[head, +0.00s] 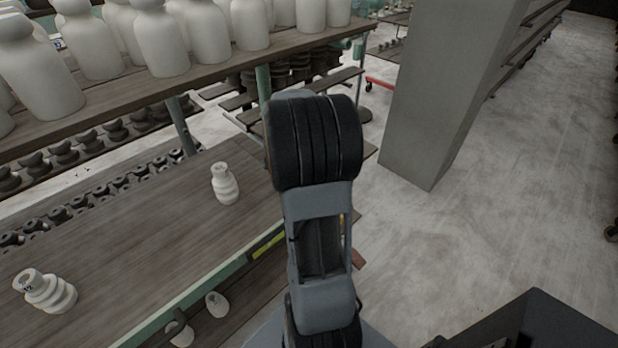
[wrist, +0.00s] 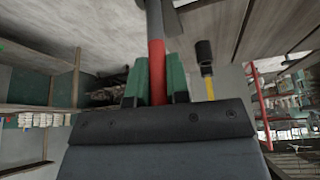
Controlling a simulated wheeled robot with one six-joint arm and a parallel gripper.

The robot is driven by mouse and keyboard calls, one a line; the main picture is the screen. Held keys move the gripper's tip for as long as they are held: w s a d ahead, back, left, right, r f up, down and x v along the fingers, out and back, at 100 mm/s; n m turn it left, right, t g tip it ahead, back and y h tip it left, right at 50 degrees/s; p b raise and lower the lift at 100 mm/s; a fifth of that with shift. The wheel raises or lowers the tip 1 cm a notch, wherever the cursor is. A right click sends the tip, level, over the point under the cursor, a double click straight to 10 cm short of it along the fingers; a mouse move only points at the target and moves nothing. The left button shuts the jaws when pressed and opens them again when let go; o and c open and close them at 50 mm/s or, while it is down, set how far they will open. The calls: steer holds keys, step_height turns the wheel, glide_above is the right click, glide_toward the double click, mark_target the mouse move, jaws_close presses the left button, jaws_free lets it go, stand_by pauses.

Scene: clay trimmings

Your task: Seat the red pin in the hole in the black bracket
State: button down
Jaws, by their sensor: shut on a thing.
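My gripper (wrist: 156,82) shows in the wrist view, its two green fingers shut on the red pin (wrist: 157,66). The pin's red part stands between the fingers, and a grey length continues from it to the top edge of the picture. I cannot make out the black bracket or its hole in either view. In the head view my own arm fills the middle and hides the gripper and the pin.
A wooden table (head: 130,235) bears a ribbed white vase (head: 225,184) and another lying vase (head: 45,291). A shelf above holds several pale bottles (head: 162,42). A grey pillar (head: 440,90) stands right of my arm; open floor (head: 510,200) lies beyond. A black-and-yellow thing (wrist: 205,54) is beside the pin.

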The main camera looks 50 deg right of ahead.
steer(key=shift+f+b, duration=1.05)
steer(key=shift+f, duration=1.35)
steer(key=shift+f+b, duration=0.2)
steer(key=shift+b, duration=0.1)
steer(key=c, duration=1.1)
jaws_free()
steer(key=shift+r, duration=0.15)
steer(key=shift+a+r+p, duration=0.1)
steer(key=shift+r+p, duration=0.15)
steer(key=shift+p, duration=0.15)
steer(key=v, duration=1.1)
steer(key=s+a+f+n+t+y, duration=0.1)
steer(key=s+a+n+t+y, duration=0.1)
steer(key=a+n, duration=0.8)
steer(key=s+a+f+n+t+y, duration=0.2)
steer(key=s+a+n+t, duration=0.1)
steer(key=a+n, duration=0.8)
steer(key=s+a, duration=0.1)
steer(key=a, duration=0.4)
steer(key=shift+s+a+n+y, duration=0.3)
steer(key=shift+s+a+y, duration=0.1)
